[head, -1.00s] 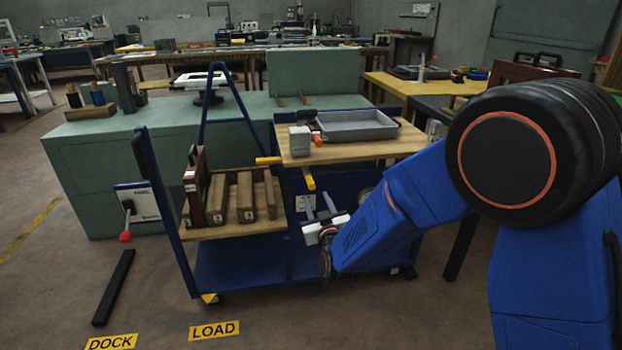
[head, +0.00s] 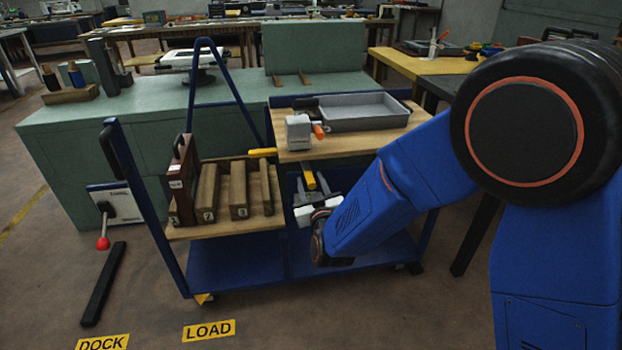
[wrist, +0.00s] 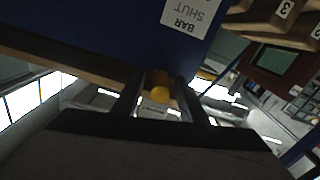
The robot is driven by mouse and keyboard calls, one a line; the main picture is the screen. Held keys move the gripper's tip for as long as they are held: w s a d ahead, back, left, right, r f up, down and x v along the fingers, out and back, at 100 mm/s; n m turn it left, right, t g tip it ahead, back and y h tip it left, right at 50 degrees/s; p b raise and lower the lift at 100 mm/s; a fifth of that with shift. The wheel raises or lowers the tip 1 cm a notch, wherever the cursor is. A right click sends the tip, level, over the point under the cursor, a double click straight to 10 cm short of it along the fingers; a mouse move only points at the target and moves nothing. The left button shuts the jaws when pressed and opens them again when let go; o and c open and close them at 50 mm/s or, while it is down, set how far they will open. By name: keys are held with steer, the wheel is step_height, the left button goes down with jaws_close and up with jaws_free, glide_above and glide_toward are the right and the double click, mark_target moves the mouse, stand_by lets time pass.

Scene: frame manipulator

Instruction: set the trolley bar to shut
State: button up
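The trolley (head: 225,262) has a blue frame with wooden decks. A yellow handle (head: 309,177) sticks out below its right deck, and another yellow piece (head: 262,152) lies at that deck's left edge. I cannot tell how the two connect. My gripper (head: 310,184) is open, its fingers pointing up on either side of the yellow handle. In the wrist view the handle's rounded yellow end (wrist: 160,93) shows between the fingertips, with gaps beside it. A white label (wrist: 190,14) reading "BAR SHUT" is on the blue panel there.
The left deck holds several numbered wooden blocks (head: 238,197) and a dark red frame (head: 182,180). A grey tray (head: 365,112) and a grey clamp-like block (head: 298,132) sit on the right deck. A green bench (head: 65,150) stands behind.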

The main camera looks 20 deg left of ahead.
jaws_close()
steer(key=shift+a, duration=0.1)
steer(key=s+a, duration=0.8)
steer(key=a, duration=0.5)
steer(key=s+a, duration=0.8)
steer(key=a, duration=0.5)
steer(key=shift+s+a, duration=0.3)
jaws_free()
steer(key=shift+a, duration=0.15)
